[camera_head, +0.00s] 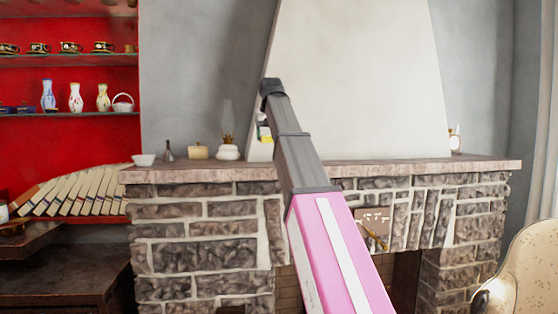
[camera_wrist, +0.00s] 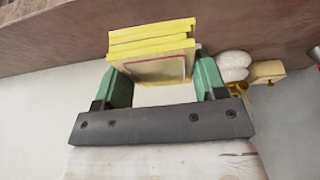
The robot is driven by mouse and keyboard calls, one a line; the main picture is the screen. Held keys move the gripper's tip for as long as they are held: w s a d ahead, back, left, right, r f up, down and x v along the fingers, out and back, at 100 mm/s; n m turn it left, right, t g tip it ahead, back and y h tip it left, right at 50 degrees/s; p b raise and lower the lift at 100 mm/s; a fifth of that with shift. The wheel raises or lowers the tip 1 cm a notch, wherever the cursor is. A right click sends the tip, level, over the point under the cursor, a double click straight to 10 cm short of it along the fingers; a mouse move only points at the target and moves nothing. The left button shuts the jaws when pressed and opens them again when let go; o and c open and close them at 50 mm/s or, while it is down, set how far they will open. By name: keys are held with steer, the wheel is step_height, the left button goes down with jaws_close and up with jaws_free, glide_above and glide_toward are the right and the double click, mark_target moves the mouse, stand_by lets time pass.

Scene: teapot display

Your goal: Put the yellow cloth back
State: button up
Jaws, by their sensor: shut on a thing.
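The yellow cloth (camera_wrist: 152,50) shows in the wrist view as a folded, layered stack with a pale face and a thin dark red line. My gripper (camera_wrist: 160,66) has its two green fingers on either side of the cloth and is shut on it. In the head view the cloth (camera_head: 264,133) is a small yellow patch beside my grey forearm, above the stone mantel (camera_head: 400,167). My arm hides part of it there. I cannot tell whether the cloth touches the mantel.
An oil lamp (camera_head: 228,152), a small tan box (camera_head: 198,152), a dark bell-like piece (camera_head: 168,152) and a white bowl (camera_head: 144,160) stand left on the mantel. A small clock (camera_head: 455,139) stands far right. The mantel between my arm and the clock looks clear.

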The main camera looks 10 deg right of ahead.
steer(key=w+d+f, duration=0.1)
steer(key=w, duration=0.1)
steer(key=w+d+f, duration=0.4)
steer(key=shift+w+d+f, duration=0.1)
steer(key=shift+w+d, duration=0.1)
steer(key=shift+w, duration=0.15)
steer(key=shift+f, duration=1.95)
steer(key=o, duration=0.9)
steer(key=shift+f, duration=0.1)
steer(key=v, duration=1.2)
steer(key=shift+s, duration=0.1)
